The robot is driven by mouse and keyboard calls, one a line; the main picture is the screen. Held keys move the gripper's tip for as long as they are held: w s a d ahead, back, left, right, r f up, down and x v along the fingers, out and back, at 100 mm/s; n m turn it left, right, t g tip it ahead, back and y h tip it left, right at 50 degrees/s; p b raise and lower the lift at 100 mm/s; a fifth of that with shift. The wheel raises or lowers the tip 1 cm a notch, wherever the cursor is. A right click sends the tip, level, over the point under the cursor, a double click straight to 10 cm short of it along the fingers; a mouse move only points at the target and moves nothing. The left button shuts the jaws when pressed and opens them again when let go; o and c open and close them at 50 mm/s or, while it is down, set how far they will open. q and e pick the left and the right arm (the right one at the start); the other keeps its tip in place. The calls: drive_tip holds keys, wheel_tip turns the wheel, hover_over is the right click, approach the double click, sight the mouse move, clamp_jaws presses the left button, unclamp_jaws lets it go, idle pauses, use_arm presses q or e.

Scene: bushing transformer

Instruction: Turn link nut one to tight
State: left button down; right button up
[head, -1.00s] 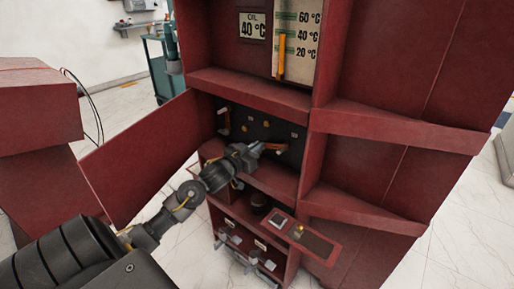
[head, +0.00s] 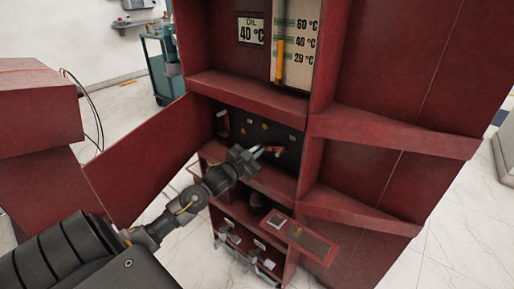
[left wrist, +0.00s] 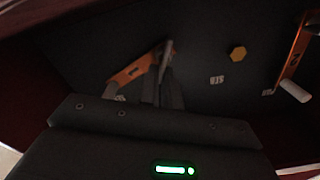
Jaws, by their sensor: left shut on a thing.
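My left gripper (head: 259,152) reaches into the dark-backed middle compartment of the red cabinet. Its fingers also show in the left wrist view (left wrist: 162,90). They are shut on the pale handle (left wrist: 165,62) at the end of an orange link (left wrist: 133,70), which shows at their tips in the head view (head: 272,149). The link's number is not readable, and the nut behind it is hidden. A second orange link (left wrist: 294,52) with a white handle (left wrist: 294,91) stands apart; it is at the compartment's left in the head view (head: 223,122). A yellow hexagonal nut (left wrist: 237,54) sits between the links.
An open red door panel (head: 140,158) stands left of my arm. A shelf ledge (head: 250,92) lies above the compartment.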

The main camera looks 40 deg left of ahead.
use_arm(q)
drive_tip(key=m, duration=0.3)
drive_tip(key=shift+d+p, duration=0.25)
drive_tip(key=shift+p, duration=0.15)
drive_tip(key=m, duration=0.2)
drive_tip(key=shift+d+f+m+p, duration=0.15)
drive_tip(key=shift+f+m+p, duration=0.15)
drive_tip(key=shift+m, duration=0.1)
drive_tip(key=m, duration=0.4)
drive_tip(key=shift+d+f+p, duration=0.15)
drive_tip(key=shift+f+p, duration=0.15)
drive_tip(key=shift+f, duration=0.05)
drive_tip(key=shift+f+m, duration=0.1)
drive_tip(key=shift+m, duration=0.6)
drive_tip(key=shift+f+m, duration=0.1)
drive_tip(key=shift+m, duration=0.6)
use_arm(e)
drive_tip(key=shift+s+f, duration=0.15)
drive_tip(key=shift+f, duration=0.75)
drive_tip(key=shift+s+f, duration=0.2)
drive_tip(key=shift+f, duration=0.7)
drive_tip(key=shift+s+f, duration=0.15)
drive_tip(key=shift+f, duration=0.75)
drive_tip(key=shift+s+f, duration=0.1)
use_arm(q)
drive_tip(key=c, duration=1.6)
unclamp_jaws()
